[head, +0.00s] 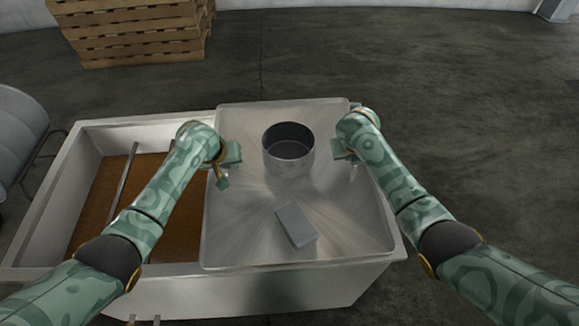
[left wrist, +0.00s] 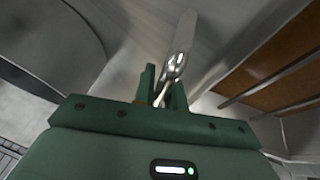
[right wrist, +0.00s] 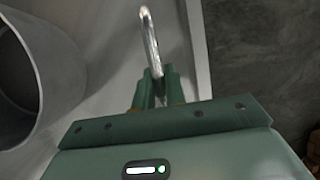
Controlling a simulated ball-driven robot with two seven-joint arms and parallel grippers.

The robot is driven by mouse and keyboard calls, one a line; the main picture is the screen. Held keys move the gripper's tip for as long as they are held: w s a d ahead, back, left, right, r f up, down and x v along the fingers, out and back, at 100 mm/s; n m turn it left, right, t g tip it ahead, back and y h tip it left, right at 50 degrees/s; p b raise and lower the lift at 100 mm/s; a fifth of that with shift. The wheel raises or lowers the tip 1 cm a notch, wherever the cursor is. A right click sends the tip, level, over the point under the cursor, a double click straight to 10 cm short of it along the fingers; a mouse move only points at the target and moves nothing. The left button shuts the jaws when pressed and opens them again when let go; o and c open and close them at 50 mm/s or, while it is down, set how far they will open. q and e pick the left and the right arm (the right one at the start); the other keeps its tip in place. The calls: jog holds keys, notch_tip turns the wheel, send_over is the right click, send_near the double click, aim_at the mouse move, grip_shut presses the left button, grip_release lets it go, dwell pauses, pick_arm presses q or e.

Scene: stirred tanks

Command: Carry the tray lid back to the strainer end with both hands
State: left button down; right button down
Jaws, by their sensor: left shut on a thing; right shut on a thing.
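The tray lid (head: 235,225) is a broad shiny metal sheet with a low rim, lying over the right part of a pale rectangular tank (head: 90,135). My left gripper (head: 230,155) is shut on a metal handle (left wrist: 178,60) at the lid's left side. My right gripper (head: 342,150) is shut on a metal handle (right wrist: 149,40) at the right side. The fingers hide part of both handles. Whether the lid rests on the tank or hangs just above it I cannot tell. I cannot make out a strainer.
An open metal pot (head: 288,165) and a grey block (head: 296,225) stand on the lid. The tank's open left part shows a brown surface and a metal rod (head: 124,180). Floor at right is clear.

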pick_arm(q)
jog(key=shift+w+r, duration=0.1)
jog(key=shift+r, duration=0.1)
pick_arm(e)
jog(key=shift+w+r, duration=0.1)
jog(key=shift+r, duration=0.1)
